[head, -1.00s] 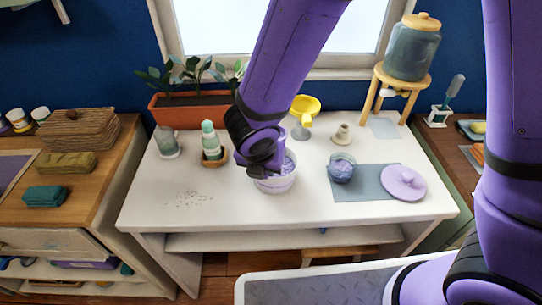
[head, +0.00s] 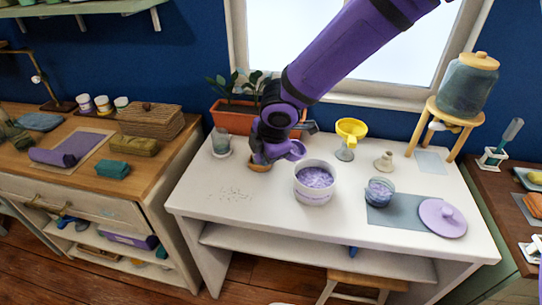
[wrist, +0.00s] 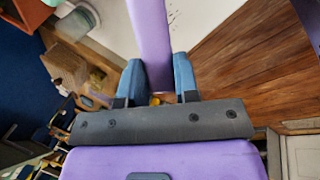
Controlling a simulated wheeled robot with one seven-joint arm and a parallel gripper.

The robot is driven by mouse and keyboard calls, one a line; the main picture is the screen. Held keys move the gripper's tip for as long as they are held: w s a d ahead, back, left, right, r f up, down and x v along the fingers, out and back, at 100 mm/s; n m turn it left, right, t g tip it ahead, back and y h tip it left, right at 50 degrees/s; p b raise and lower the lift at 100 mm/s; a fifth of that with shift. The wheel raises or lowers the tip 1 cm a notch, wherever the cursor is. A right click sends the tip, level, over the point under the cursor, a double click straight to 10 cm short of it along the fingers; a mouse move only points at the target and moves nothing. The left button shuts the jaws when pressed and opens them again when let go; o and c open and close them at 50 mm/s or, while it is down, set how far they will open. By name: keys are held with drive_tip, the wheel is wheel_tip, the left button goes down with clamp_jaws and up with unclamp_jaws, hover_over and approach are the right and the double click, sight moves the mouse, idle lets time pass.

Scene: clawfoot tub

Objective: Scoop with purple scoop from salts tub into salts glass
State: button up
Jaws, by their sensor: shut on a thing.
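The salts tub (head: 314,197), a white round tub filled with purple salts, stands mid-table in the head view. The salts glass (head: 379,199), small and clear with purple salts in it, stands to its right on a grey mat. In the wrist view my gripper (wrist: 158,76) is shut on the purple scoop (wrist: 150,35), whose broad handle runs away between the blue-grey fingers. In the head view the end of my arm hangs left of the tub, apart from the glass.
A purple lid (head: 442,217) lies on the grey mat (head: 392,217). Salt grains (head: 232,194) lie on the bare left front of the white table (head: 300,226).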

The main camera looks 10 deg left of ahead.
drive_tip(key=shift+f, duration=1.55)
drive_tip(key=shift+d+r, duration=0.15)
drive_tip(key=shift+d, duration=0.05)
drive_tip(key=d+r+y, duration=0.1)
drive_tip(key=y, duration=0.1)
drive_tip(key=shift+r+y, duration=0.3)
drive_tip(key=shift+r, duration=0.05)
drive_tip(key=shift+d, duration=0.1)
drive_tip(key=shift+f, duration=0.3)
drive_tip(key=shift+d+r+m+y, duration=0.45)
drive_tip(key=shift+d+y, duration=0.35)
drive_tip(key=shift+y, duration=0.4)
drive_tip(key=shift+s+d+r+t+y, duration=0.1)
drive_tip(key=shift+d+r+t+y, duration=0.05)
drive_tip(key=shift+d+y, duration=0.45)
drive_tip(key=shift+d+r+t+y, duration=0.15)
drive_tip(key=shift+d+y, duration=0.3)
drive_tip(key=shift+y, duration=0.25)
